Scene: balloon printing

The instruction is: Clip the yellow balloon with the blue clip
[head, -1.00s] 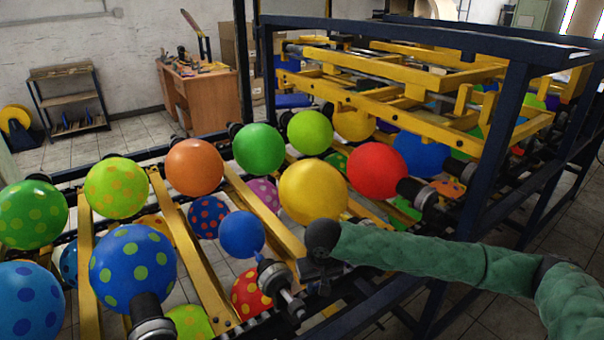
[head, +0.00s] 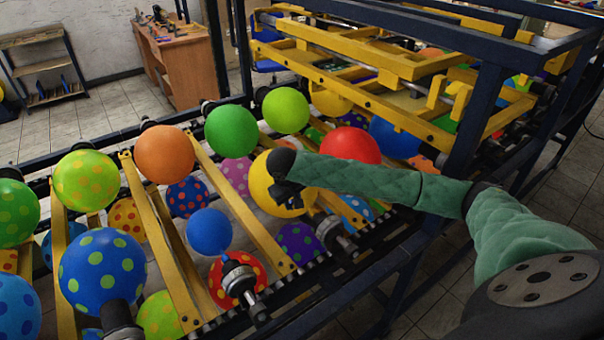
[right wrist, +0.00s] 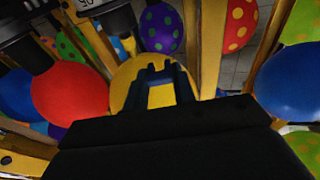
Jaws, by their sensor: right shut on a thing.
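The yellow balloon (head: 262,187) sits in the balloon rack; my right gripper (head: 287,194) covers part of it in the head view. In the right wrist view the yellow balloon (right wrist: 128,78) is straight ahead. My right gripper is shut on the blue clip (right wrist: 158,74), a dark blue forked piece that points at the yellow balloon. The clip overlaps the balloon in that view; I cannot tell whether they touch. The balloon's neck is hidden. My left gripper is not in view.
A red balloon (head: 350,146) and a small blue balloon (head: 210,231) flank the yellow one. Yellow bars (head: 240,215) run between the balloons. A dark blue frame (head: 480,110) stands at the right. A wooden desk (head: 180,60) is behind.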

